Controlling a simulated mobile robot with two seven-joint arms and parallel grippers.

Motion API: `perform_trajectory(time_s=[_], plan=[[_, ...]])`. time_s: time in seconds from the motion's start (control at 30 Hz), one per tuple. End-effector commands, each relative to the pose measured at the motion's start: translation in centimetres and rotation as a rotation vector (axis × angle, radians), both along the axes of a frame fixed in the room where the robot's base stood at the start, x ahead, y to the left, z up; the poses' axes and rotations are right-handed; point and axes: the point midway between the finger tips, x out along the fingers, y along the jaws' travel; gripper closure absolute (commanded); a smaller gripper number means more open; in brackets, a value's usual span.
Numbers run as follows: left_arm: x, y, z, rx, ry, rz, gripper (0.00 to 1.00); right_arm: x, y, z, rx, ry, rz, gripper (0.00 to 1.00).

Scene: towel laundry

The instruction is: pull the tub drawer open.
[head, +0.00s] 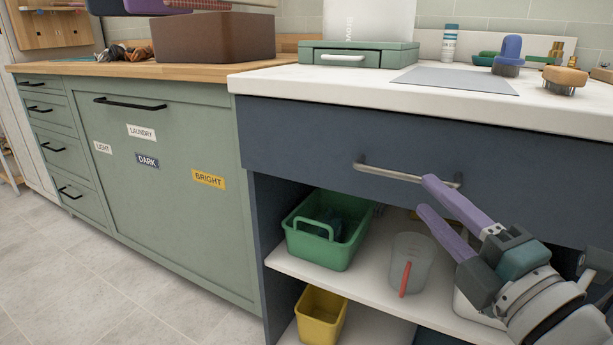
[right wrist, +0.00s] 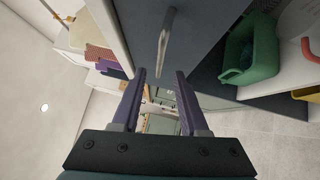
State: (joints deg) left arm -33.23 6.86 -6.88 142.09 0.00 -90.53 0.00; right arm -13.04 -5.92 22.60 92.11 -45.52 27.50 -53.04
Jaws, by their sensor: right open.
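A wide dark blue drawer front (head: 300,145) sits under the white countertop and looks closed. Its silver bar handle (head: 385,170) runs across it and also shows in the right wrist view (right wrist: 165,42). My right gripper (head: 426,196) is open, with purple fingers by the right part of the handle. In the head view one finger overlaps the handle's right end. In the right wrist view the handle lies just ahead of the gap between the fingertips (right wrist: 160,73). I cannot tell whether they touch. My left gripper is not in view.
Below the drawer, an open shelf (head: 340,278) holds a green caddy (head: 318,254) and a clear jug (head: 408,265). A yellow bin (head: 320,315) stands lower. Left is a green cabinet front (head: 180,225) with laundry labels. A small green drawer box (head: 385,52) and brushes stand on the counter.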

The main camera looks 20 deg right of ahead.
Motion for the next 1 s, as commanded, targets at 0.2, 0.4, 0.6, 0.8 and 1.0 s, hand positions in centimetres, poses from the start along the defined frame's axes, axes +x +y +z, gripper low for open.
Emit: perform_trajectory(time_s=[0.2,0.4,0.6,0.8,1.0], plan=[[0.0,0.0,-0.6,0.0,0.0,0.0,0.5,4.2,-0.3,0.6,0.0,-0.003,0.0,0.56],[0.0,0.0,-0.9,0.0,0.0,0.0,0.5,6.3,-0.5,0.8,0.001,0.0,0.0,0.56],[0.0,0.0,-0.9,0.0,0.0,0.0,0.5,6.7,-0.5,0.8,0.002,0.002,-0.001,0.56],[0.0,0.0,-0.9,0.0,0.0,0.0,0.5,6.6,-0.5,0.8,0.002,0.002,-0.001,0.66],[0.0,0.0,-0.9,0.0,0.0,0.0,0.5,6.6,-0.5,0.8,0.002,0.001,-0.001,0.88]])
